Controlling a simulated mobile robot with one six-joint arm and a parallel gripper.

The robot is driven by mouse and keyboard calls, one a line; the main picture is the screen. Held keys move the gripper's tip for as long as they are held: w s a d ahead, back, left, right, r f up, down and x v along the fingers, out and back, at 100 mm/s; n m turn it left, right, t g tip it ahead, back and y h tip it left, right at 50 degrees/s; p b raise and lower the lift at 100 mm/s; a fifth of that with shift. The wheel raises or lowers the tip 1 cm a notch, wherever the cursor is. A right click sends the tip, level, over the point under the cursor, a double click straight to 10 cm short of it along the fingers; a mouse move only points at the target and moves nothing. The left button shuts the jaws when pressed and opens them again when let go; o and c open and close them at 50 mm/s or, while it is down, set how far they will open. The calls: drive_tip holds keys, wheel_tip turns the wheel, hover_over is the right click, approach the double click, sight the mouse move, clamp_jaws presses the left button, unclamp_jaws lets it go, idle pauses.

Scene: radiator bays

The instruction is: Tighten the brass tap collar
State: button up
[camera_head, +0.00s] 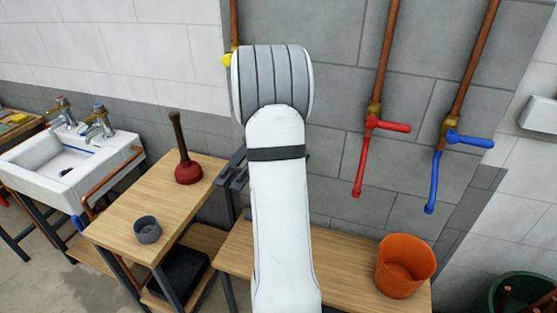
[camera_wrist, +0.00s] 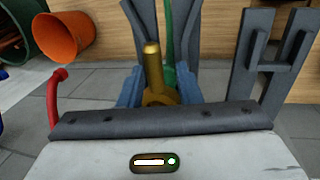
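The brass tap collar (camera_wrist: 158,98) is low in the middle of the wrist view, with a brass stem (camera_wrist: 152,62) rising from it. My gripper (camera_wrist: 160,88) has its two blue-grey fingers on either side of the collar. No clear gap shows between fingers and brass, but I cannot tell whether they press on it. The dark gripper body hides the lower part of the collar. A green lever or hose (camera_wrist: 169,40) shows behind the stem. In the head view my arm hides the collar and my gripper.
A red-lever tap (camera_head: 375,122) and a blue-lever tap (camera_head: 452,136) are on the wall to the right. An orange bucket (camera_head: 405,266) stands on a low wooden bench (camera_head: 350,278). A dark forked bracket (camera_wrist: 270,60) stands close beside my gripper. A plunger (camera_head: 188,170) stands on the left table.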

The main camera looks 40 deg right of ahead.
drive_tip(key=shift+o, duration=0.8)
drive_tip(key=shift+s, duration=0.15)
wheel_tip(320, 180, up, 8)
drive_tip(key=w, duration=0.1)
drive_tip(key=shift+w+a+f+b, duration=0.2)
drive_tip(key=shift+a+b, duration=0.15)
drive_tip(key=shift+b, duration=0.05)
